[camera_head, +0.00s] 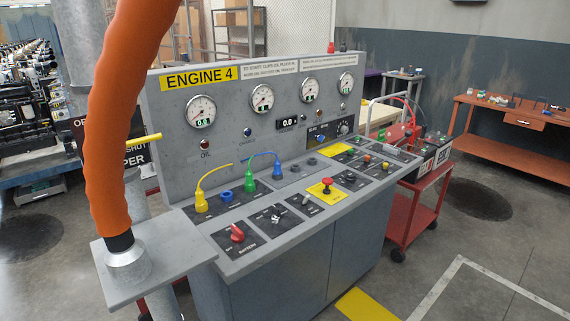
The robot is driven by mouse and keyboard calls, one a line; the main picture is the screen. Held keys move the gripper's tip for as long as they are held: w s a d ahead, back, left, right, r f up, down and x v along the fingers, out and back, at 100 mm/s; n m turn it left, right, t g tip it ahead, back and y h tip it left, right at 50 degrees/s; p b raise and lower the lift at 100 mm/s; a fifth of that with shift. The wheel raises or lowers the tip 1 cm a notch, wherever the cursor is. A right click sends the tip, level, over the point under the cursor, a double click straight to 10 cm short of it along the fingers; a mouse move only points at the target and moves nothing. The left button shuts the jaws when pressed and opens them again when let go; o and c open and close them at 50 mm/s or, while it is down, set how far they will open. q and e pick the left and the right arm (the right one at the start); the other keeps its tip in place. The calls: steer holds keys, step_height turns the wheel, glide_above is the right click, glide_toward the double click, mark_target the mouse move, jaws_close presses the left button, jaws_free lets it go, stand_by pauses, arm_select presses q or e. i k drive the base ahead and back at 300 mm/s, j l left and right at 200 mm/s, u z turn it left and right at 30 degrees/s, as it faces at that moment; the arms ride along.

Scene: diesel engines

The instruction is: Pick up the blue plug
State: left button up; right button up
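The blue plug (277,171) stands upright on the sloping desk of the grey engine console, towards its back edge. A blue cable arcs from its top to the left, towards the green plug (249,183). The yellow plug (201,202) stands further left, with a yellow cable arcing from its top. A low blue round fitting (225,196) sits between the yellow and green plugs. Whether the blue plug is seated in a socket is too small to tell. Neither of my grippers is in view.
A thick orange hose (125,120) rises from a grey plate (150,268) at the console's left front. A red knob (237,233) and a red button (326,185) stick up from the desk. A red cart (415,205) stands right of the console. The floor at front right is clear.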

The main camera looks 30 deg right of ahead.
mark_target(277, 171)
steer(key=i+l, duration=0.15)
steer(key=l, duration=0.2)
steer(key=i+l, duration=0.1)
steer(key=l, duration=0.25)
steer(key=i+l, duration=0.15)
steer(key=l, duration=0.25)
steer(key=i+l, duration=0.15)
steer(key=l, duration=0.2)
steer(key=i+l, duration=0.15)
steer(key=l, duration=0.2)
steer(key=i+l, duration=0.1)
steer(key=l, duration=0.25)
